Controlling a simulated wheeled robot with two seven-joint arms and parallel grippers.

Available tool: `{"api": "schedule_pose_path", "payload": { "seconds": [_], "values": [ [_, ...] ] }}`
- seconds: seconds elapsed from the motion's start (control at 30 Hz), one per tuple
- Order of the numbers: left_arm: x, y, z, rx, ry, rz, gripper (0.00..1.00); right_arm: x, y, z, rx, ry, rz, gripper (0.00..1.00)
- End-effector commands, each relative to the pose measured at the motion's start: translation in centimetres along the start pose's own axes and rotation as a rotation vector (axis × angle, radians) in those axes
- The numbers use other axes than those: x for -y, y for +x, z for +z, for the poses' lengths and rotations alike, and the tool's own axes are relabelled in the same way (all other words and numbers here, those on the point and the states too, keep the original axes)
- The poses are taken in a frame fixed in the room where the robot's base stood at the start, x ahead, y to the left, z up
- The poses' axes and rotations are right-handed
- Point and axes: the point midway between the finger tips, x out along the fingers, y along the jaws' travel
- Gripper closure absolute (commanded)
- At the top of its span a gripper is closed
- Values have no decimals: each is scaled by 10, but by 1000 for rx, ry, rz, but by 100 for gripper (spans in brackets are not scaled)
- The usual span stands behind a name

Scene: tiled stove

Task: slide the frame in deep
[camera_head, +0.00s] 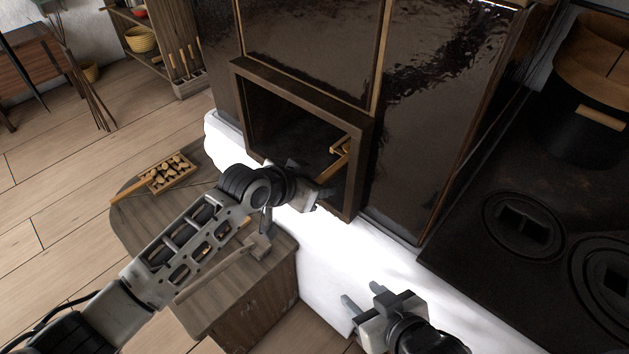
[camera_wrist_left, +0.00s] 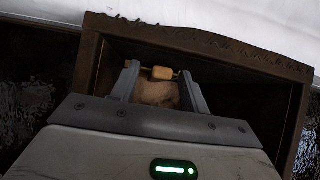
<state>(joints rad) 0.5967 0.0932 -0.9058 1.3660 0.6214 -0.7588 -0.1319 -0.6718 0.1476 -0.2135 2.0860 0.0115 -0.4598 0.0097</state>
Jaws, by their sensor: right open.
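A small light-wood frame (camera_head: 343,146) shows partly inside the dark opening of the tiled stove, near its right side. My left gripper (camera_head: 322,190) is at the lower edge of that opening, just below the frame. In the left wrist view my left fingers (camera_wrist_left: 162,85) point into the opening and stand apart. A tan wooden block (camera_wrist_left: 162,73) shows between them with gaps on both sides; I cannot tell whether it is part of the frame. A brownish shape below it is unclear. My right gripper (camera_head: 363,297) is open and empty above the white ledge.
The opening has a thick brown surround (camera_head: 300,92). A wooden tray (camera_head: 172,173) of small pieces and a mallet-like tool (camera_head: 235,262) lie on the wooden cabinet top (camera_head: 130,215). A black stovetop (camera_head: 480,255) is at right. The white ledge (camera_head: 330,245) is mostly bare.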

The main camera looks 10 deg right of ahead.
Motion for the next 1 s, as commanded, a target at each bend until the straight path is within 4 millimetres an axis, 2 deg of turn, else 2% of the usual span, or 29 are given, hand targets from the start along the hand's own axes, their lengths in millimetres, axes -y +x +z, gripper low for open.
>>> {"api": "schedule_pose_path", "payload": {
  "seconds": [0.03,0.13,0.27,0.37,0.8,1.0],
  "values": [
    [0,2,4,1,0,0,55,1,12,14,3,2,0,55],
    [0,3,5,5,-1,0,55,1,11,13,1,4,-1,55],
    [0,3,5,4,-1,0,55,4,7,4,-14,19,-11,55],
    [0,2,4,3,0,0,55,8,-1,-11,-35,44,-26,55],
    [0,-108,1,1,3,-2,55,4,-6,-12,-11,17,-14,55],
    [0,-143,1,1,1,-2,55,4,-7,-12,-8,14,-13,55]
  ]
}}
